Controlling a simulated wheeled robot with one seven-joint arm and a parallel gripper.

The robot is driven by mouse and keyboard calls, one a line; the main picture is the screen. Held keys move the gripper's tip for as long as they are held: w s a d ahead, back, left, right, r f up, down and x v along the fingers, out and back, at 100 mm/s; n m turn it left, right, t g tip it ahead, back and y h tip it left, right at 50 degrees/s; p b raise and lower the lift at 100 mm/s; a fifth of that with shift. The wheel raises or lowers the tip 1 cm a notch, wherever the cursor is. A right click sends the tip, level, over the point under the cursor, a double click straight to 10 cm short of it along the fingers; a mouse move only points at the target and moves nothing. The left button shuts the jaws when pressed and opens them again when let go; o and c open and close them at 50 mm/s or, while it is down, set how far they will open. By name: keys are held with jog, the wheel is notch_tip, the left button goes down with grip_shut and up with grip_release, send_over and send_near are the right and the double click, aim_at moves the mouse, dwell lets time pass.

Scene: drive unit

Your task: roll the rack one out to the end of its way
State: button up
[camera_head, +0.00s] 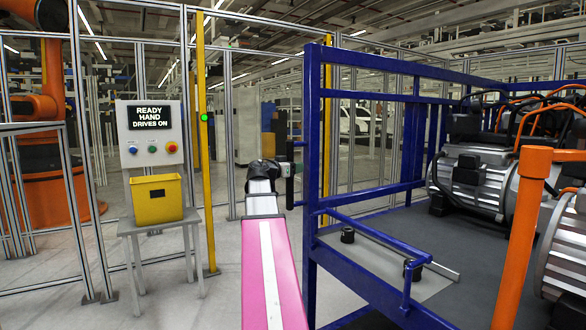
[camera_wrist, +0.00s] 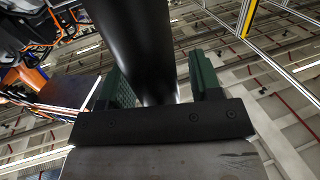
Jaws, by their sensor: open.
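The blue rack (camera_head: 313,190) stands at the right in the head view, its open frame bearing grey motor drive units (camera_head: 470,175). A short black upright handle (camera_head: 290,188) is fixed to its near left post. My gripper (camera_head: 284,168) is at this handle, at the end of my outstretched arm. In the wrist view my gripper (camera_wrist: 158,75) has its two green fingers apart, with the thick black handle bar (camera_wrist: 135,40) passing between them. The bar's lower end is hidden behind the gripper body. I cannot tell whether either finger touches it.
An orange post (camera_head: 523,235) stands close at the right. A control box (camera_head: 152,140) reads "READY HAND DRIVES ON", above a yellow bin (camera_head: 157,200) on a small grey table (camera_head: 160,228). Fencing and a yellow post (camera_head: 203,150) stand behind. Grey floor is clear left of my arm.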

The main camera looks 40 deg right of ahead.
grip_shut()
dwell(1.5)
